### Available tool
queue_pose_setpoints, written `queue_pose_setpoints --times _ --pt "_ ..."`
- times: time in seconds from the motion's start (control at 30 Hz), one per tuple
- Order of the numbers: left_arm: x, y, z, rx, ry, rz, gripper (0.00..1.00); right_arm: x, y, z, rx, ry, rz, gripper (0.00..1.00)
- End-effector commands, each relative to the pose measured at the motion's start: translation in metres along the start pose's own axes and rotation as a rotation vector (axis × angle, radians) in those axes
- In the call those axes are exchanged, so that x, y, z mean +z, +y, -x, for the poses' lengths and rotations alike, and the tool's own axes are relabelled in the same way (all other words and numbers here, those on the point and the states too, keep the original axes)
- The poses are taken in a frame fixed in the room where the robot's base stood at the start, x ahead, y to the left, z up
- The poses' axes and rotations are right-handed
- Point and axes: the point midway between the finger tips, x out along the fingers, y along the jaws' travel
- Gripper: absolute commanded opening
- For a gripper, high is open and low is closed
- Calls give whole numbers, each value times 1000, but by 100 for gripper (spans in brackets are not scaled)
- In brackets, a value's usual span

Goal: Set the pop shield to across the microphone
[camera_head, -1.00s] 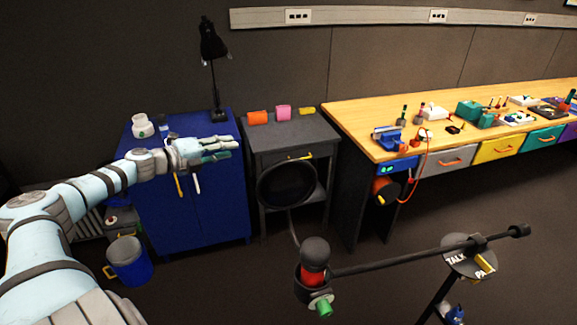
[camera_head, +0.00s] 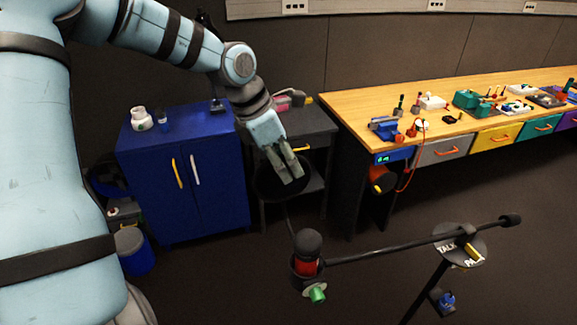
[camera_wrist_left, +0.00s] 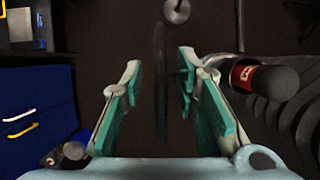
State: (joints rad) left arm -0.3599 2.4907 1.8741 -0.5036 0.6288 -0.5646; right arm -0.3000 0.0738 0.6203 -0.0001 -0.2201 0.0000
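The pop shield (camera_head: 267,189) is a dark round disc in front of the small grey cabinet, on a thin stalk behind the microphone (camera_head: 308,246). The microphone is black with a red band and a green knob below, on a boom. My left gripper (camera_head: 292,177) points down over the shield and hides part of it. In the left wrist view, its green-padded fingers (camera_wrist_left: 160,72) are apart, with the shield (camera_wrist_left: 161,85) edge-on as a thin dark shape between them. I cannot tell whether either finger touches it. The microphone (camera_wrist_left: 262,78) is right of the fingers there. My right gripper is not in view.
The boom (camera_head: 390,248) runs right to a round TALK plate (camera_head: 472,243) on a stand. A blue cabinet (camera_head: 190,210) stands at left, and a wooden workbench (camera_head: 360,100) with coloured drawers at the back right. Open floor lies between microphone and bench.

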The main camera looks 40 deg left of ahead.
Motion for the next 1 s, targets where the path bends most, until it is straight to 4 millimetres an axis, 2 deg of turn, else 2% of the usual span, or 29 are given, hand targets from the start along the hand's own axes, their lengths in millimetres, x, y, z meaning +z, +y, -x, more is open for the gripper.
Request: queue_pose_setpoints --times 0.17,0.43,0.6,1.0 --pt "0 0 -19 0 0 1 28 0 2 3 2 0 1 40" --pt "0 0 -21 1 -2 2 28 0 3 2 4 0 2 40" --pt "0 1 -21 1 -2 2 1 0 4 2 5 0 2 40" --pt "-1 2 -20 5 -5 5 0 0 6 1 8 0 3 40"
